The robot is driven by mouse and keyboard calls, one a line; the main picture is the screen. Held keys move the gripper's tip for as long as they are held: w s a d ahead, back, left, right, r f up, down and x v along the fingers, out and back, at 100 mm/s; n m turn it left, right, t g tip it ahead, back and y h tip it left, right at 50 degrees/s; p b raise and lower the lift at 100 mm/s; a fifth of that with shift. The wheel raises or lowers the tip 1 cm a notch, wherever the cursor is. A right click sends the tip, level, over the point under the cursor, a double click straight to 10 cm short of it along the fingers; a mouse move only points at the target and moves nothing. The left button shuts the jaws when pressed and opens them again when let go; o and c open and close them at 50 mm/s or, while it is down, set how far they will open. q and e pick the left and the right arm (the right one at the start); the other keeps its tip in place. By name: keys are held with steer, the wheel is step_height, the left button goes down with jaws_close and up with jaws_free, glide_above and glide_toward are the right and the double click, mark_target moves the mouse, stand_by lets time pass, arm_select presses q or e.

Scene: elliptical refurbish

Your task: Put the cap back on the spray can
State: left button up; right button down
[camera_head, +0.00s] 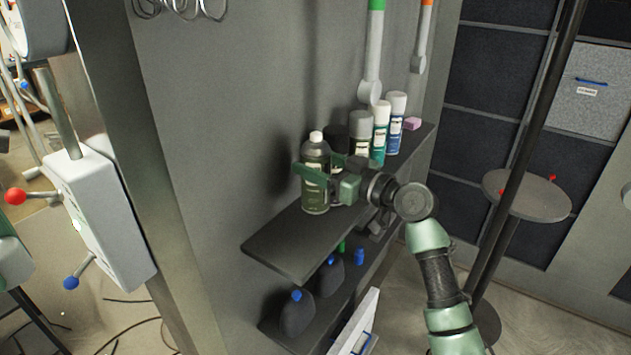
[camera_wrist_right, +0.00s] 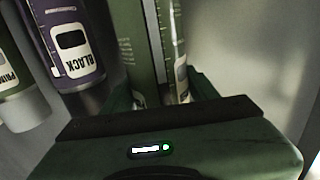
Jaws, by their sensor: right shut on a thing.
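My right gripper (camera_head: 322,176) is shut on an olive-green can (camera_head: 315,199) at the near left end of the upper shelf. The can is upright, with a pale label and a small white top (camera_head: 316,136). In the right wrist view the green can (camera_wrist_right: 139,45) is between the fingers, partly hidden by the gripper body. A can labelled BLACK (camera_wrist_right: 72,48) stands close beside it. I cannot tell whether the white top is a cap or a nozzle, and I make out no loose cap. My left gripper is not in view.
Several cans stand in a row behind, including a grey-topped can (camera_head: 361,128) and a blue can (camera_head: 395,130). A pink block (camera_head: 412,124) lies past them. Dark bottles (camera_head: 297,313) stand on the lower shelf. The upper shelf's (camera_head: 285,248) near left corner is clear.

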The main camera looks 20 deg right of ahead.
step_height(320, 180, up, 15)
steer(key=shift+r+b, duration=0.1)
steer(key=shift+b, duration=0.95)
steer(key=c, duration=1.3)
jaws_free()
jaws_close()
